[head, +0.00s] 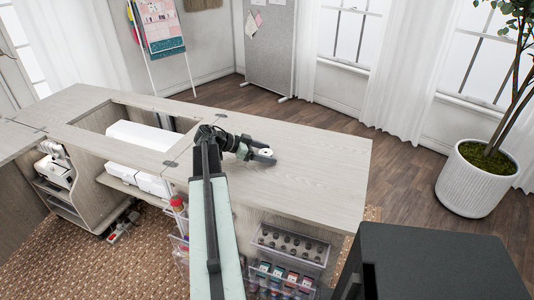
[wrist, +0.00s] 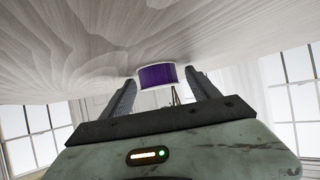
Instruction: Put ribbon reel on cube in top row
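The ribbon reel (head: 265,153) lies on the wooden cabinet top (head: 320,165), right of its middle. It shows as a purple band between white rims in the wrist view (wrist: 157,76). My gripper (head: 261,156) is low over the top at the reel. In the wrist view its two fingers (wrist: 160,80) are spread, with the reel between or just beyond their tips. A narrow gap shows at the right finger; contact at the left one is unclear. I cannot tell which thing is the cube in the top row.
Below the cabinet's front edge are clear boxes, an upper one (head: 290,246) with dark round items and a lower one (head: 282,277) with coloured items. An opening in the top with white machine parts (head: 146,135) is at left. A dark block (head: 430,265) stands front right.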

